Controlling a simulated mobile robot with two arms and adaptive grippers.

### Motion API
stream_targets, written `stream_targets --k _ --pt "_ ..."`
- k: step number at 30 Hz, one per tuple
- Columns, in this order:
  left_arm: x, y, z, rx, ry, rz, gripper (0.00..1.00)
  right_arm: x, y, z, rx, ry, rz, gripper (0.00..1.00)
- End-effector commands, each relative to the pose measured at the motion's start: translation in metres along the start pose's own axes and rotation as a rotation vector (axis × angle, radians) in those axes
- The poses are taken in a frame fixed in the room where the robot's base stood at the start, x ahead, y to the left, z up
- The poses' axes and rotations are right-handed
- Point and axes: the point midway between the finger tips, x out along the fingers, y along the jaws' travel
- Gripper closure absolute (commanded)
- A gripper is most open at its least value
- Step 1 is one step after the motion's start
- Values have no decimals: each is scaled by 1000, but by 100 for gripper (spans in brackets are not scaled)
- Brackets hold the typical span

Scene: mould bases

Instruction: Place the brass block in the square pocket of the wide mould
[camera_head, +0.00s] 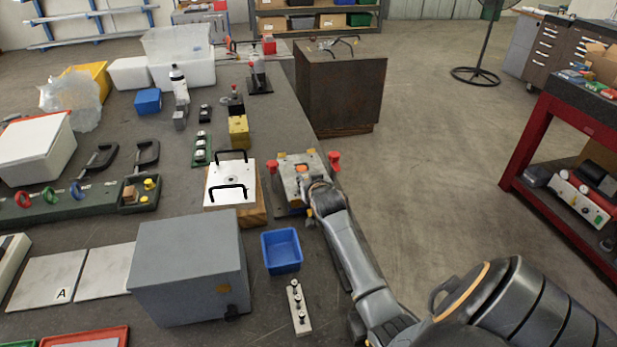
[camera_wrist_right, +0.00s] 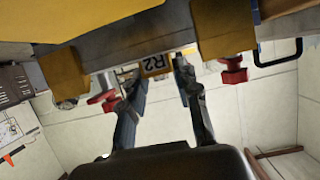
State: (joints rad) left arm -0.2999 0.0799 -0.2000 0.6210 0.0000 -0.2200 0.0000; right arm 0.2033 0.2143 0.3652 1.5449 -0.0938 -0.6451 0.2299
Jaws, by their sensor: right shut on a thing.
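The wide mould (camera_head: 288,184) is a grey metal base with red knobs on both sides, near the table's right edge. My right gripper (camera_head: 306,198) is at its near side, and its fingertips are hard to make out there. In the right wrist view the fingers of my right gripper (camera_wrist_right: 158,76) are shut on a small brass-coloured block (camera_wrist_right: 155,65) marked R2, close against the grey mould (camera_wrist_right: 118,52). The square pocket cannot be made out, and I cannot tell whether the block is in it. My left gripper is not in view.
A white plate with black handles (camera_head: 231,181) stands left of the mould. A blue bin (camera_head: 281,250), a grey box (camera_head: 188,265) and a strip with knobs (camera_head: 299,308) are nearer. A yellow block (camera_head: 238,131) stands behind. Open floor is right of the table.

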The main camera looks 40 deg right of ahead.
Motion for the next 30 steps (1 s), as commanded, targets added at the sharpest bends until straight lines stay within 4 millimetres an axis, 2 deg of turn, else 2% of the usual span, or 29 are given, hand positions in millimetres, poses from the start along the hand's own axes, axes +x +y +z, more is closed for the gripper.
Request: stream_targets --k 3,4,7,20,23,30 --pt "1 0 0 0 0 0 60 0 0 0 0 3 0 100" --pt "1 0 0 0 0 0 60 0 0 1 0 0 0 65" --pt "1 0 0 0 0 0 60 0 0 1 0 0 0 46" --pt "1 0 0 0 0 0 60 -6 0 0 0 1 -1 46" --pt "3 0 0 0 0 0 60 -16 0 1 1 0 -1 46" --pt "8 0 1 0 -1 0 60 -58 0 1 0 1 -1 46"
